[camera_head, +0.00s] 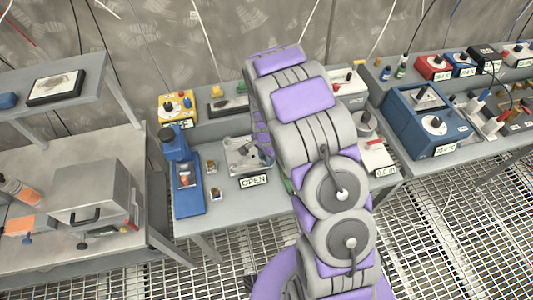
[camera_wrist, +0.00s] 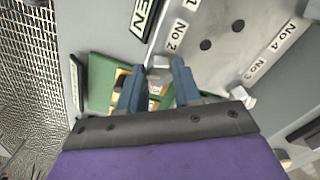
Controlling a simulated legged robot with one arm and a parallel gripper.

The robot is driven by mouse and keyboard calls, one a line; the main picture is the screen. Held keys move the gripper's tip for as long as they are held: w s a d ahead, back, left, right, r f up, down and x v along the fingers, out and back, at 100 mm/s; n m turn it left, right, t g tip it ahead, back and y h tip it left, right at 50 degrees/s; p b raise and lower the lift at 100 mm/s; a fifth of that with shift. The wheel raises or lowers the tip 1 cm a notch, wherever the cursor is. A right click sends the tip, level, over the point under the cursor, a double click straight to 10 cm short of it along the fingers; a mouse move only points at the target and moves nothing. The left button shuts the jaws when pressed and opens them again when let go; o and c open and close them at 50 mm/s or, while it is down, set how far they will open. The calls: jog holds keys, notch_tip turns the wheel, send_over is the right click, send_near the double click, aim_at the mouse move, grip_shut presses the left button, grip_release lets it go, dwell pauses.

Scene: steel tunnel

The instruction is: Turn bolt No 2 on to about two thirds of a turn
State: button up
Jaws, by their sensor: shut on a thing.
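The bolt No 2 (camera_wrist: 158,63) is a pale metal bolt head at the edge of a grey metal plate (camera_wrist: 222,62), beside the label "No 2" (camera_wrist: 176,36). My gripper (camera_wrist: 157,76) has its two blue fingers on either side of this bolt head, shut on it. The bolt's shank and its contact with the plate are hidden. Another bolt (camera_wrist: 242,96) shows near the label "No 3" (camera_wrist: 254,68).
A green board (camera_wrist: 105,88) with yellowish parts lies under the fingers. In the head view a blue microscope-like device (camera_head: 188,190) stands left of the plate, with small brown blocks (camera_head: 214,193) between. A blue box (camera_head: 427,120) stands at right.

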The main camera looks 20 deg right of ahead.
jog(key=m+p, duration=0.2)
jog(key=m, duration=0.1)
jog(key=shift+r+m, duration=0.1)
jog(key=shift+m, duration=0.3)
jog(key=m+p, duration=0.2)
jog(key=m, duration=0.1)
jog(key=shift+w+m, duration=0.15)
jog(key=shift+m, duration=0.15)
jog(key=m+p, duration=0.1)
jog(key=m, duration=0.2)
jog(key=shift+m, duration=0.3)
jog(key=shift+w+m+p, duration=0.15)
jog(key=shift+m+p, duration=0.4)
jog(key=shift+m, duration=1.35)
jog(key=o, duration=1.1)
jog(key=shift+c, duration=0.2)
